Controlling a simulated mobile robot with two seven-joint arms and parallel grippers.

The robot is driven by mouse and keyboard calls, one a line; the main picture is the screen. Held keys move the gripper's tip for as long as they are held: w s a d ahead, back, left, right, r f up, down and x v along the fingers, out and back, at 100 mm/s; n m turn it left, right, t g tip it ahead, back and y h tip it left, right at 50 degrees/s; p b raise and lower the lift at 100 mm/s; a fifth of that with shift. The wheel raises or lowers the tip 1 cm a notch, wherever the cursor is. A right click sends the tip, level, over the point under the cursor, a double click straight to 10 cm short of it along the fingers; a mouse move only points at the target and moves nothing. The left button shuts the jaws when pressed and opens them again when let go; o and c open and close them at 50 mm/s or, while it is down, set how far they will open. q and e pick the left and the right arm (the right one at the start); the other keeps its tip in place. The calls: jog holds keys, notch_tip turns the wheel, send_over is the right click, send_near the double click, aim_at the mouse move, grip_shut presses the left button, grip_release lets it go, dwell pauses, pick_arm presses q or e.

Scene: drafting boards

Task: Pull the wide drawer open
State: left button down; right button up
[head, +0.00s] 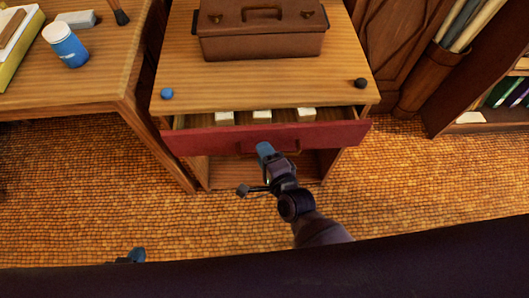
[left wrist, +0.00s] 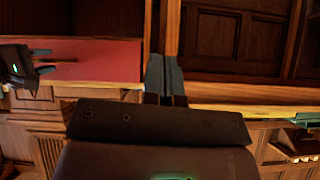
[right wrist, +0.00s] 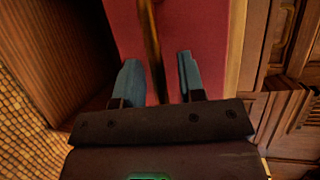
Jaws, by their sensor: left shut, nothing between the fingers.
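The wide drawer has a dark red front (head: 205,141) and stands partly open under the wooden top; pale blocks show inside. Its front also shows in the left wrist view (left wrist: 95,60). A brass bar handle (right wrist: 151,45) crosses the right wrist view. My right gripper (head: 265,152) is at the drawer front, with its blue fingers apart on either side of the handle (right wrist: 157,82). I see a gap on both sides of the bar. My left gripper (head: 137,255) is low at the left, away from the drawer, its fingers together and empty (left wrist: 163,78).
A brown case (head: 262,35), a blue knob (head: 167,94) and a dark knob (head: 361,83) are on the cabinet top. A desk (head: 95,70) with a blue jar stands at left.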

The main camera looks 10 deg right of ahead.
pick_arm(q)
jog(key=shift+s+f, duration=0.2)
jog(key=shift+s, duration=0.05)
pick_arm(e)
grip_shut()
jog(key=shift+s, duration=0.1)
